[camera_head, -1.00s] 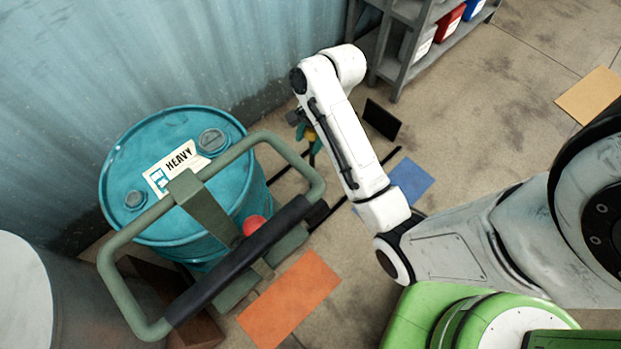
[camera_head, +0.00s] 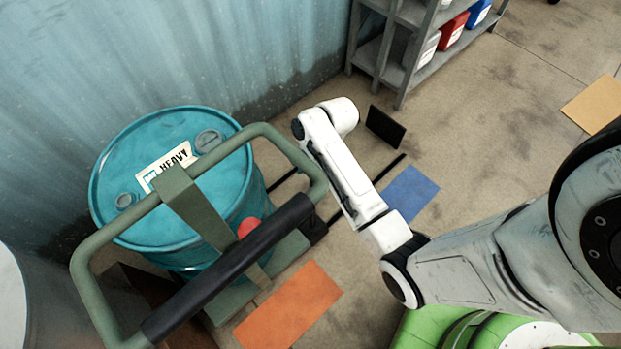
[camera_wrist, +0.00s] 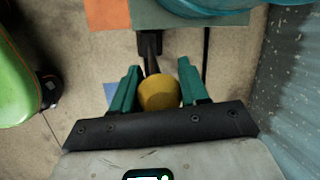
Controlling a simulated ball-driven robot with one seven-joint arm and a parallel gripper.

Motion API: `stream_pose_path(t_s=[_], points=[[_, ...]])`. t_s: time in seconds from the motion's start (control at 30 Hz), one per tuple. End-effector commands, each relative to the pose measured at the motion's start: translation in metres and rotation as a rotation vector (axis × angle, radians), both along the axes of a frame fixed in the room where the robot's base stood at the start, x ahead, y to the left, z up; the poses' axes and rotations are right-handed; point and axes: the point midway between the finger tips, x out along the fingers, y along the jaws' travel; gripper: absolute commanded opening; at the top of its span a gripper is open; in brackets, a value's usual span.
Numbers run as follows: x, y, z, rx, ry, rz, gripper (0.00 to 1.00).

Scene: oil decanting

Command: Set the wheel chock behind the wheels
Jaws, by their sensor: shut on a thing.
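My gripper (camera_wrist: 158,72) has two green fingers, shut on a round yellow thing (camera_wrist: 160,93) in the wrist view. It seems to be the wheel chock, but its full shape is hidden. A dark wheel-like part (camera_wrist: 150,44) shows just beyond the fingertips, at the edge of the green cart base (camera_wrist: 185,18). In the head view, the green cart (camera_head: 180,205) carries a teal drum (camera_head: 135,220) marked HEAVY, and a dark wheel-like part (camera_head: 315,229) shows at its right corner. My gripper and the yellow thing are hidden behind my white arm there.
An orange floor patch (camera_head: 289,304) lies in front of the cart and a blue one (camera_head: 410,193) right of it. A dark plate (camera_head: 385,127) stands near the grey shelf (camera_head: 400,75). The corrugated wall (camera_head: 240,60) is behind.

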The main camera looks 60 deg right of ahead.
Motion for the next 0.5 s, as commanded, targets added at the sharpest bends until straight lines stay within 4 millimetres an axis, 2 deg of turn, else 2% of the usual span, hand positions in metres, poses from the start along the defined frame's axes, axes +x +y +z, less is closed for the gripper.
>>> stream_pose_path(t_s=[0.3, 0.5], points=[[0.001, -0.001, -0.034, -0.001, -0.002, 0.000, 0.00], [0.001, -0.001, -0.035, -0.003, -0.005, 0.000, 0.00]])
